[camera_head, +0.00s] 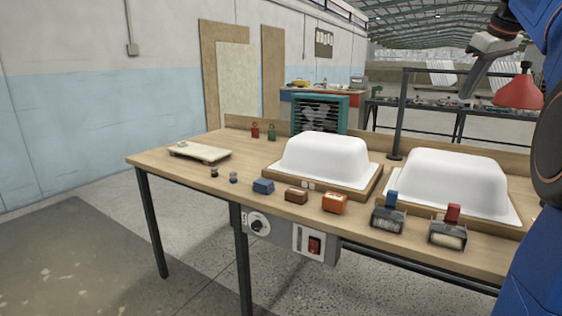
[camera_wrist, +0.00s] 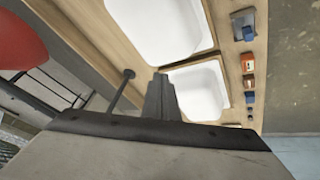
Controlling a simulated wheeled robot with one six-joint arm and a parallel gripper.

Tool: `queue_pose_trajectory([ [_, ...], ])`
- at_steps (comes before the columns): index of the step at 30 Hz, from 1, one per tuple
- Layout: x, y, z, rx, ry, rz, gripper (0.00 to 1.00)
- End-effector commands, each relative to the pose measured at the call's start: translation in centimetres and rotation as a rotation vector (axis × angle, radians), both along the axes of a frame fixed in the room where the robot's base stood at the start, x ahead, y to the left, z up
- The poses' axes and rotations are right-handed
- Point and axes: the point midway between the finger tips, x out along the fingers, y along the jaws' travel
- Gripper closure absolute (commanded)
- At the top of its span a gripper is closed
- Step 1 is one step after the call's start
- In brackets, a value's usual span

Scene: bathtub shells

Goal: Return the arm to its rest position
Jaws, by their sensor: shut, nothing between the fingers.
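My blue arm (camera_head: 548,35) runs along the right edge of the head view. My grey gripper (camera_head: 466,92) hangs high over the back of the workbench, above the right white tub shell (camera_head: 455,178) and clear of it. In the wrist view my gripper (camera_wrist: 159,80) shows shut, with its fingers together and nothing between them. Part of my arm is cut off by the frame edge.
A red lamp shade (camera_head: 518,92) on a black post (camera_head: 402,110) is close to my gripper. The workbench (camera_head: 180,187) carries another white tub shell (camera_head: 325,155), several small coloured blocks, two dispensers and a scale (camera_head: 199,152). Floor at left is clear.

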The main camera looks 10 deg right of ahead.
Motion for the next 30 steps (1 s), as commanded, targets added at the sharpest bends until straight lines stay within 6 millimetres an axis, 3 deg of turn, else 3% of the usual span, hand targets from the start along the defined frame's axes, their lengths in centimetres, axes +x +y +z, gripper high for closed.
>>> queue_pose_trajectory([
  [1, -0.6, 2.2, -1.0, 0.011, 0.005, -0.006, 1.00],
  [3, -1.3, 4.7, -2.5, 0.027, 0.010, -0.026, 1.00],
  [8, -3.7, 10.0, -6.4, 0.057, 0.024, -0.069, 1.00],
  [15, -8.5, 17.0, -13.6, 0.094, 0.045, -0.125, 1.00],
  [21, -13.5, 21.9, -20.6, 0.118, 0.059, -0.166, 1.00],
  [30, -22.0, 27.0, -32.6, 0.147, 0.073, -0.214, 1.00],
])
